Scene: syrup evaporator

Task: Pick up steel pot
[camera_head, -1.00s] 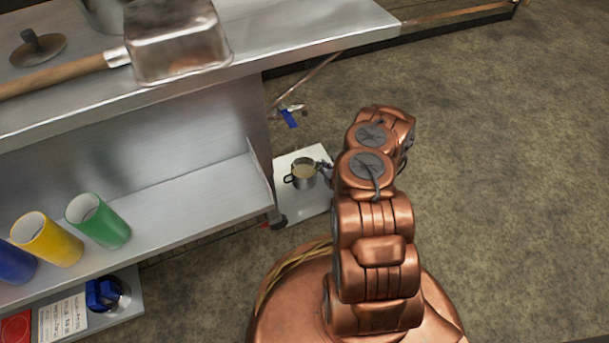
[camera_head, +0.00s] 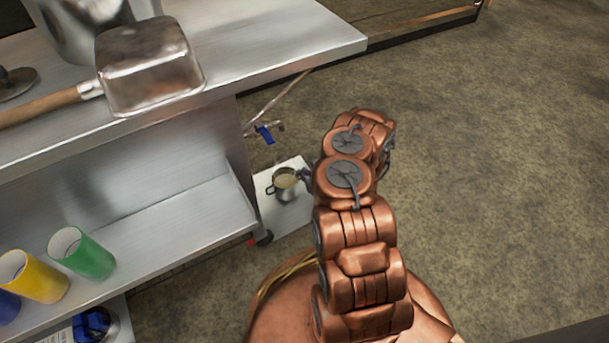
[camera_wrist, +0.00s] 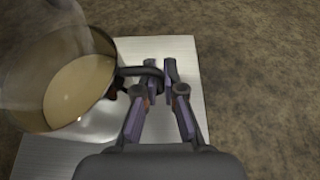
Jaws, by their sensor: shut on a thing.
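The steel pot (camera_head: 287,186) is a small metal vessel with pale tan contents, over a light metal plate (camera_head: 270,215) beside the work table. In the wrist view the pot (camera_wrist: 62,85) fills the upper left, its rim facing the camera, and looks somewhat tilted. Its dark handle (camera_wrist: 136,72) reaches right to my gripper (camera_wrist: 166,75), whose fingers are shut on it. In the head view my gripper (camera_head: 306,175) is at the pot's right side, mostly hidden by my arm. I cannot tell whether the pot touches the plate.
The metal work table (camera_head: 290,40) stands at left, with a wooden-handled square pan (camera_head: 148,65) on top. Its lower shelf (camera_head: 170,225) holds green (camera_head: 84,254) and yellow (camera_head: 35,278) cups. A blue-handled valve (camera_head: 265,133) is close behind the pot. Floor at right is clear.

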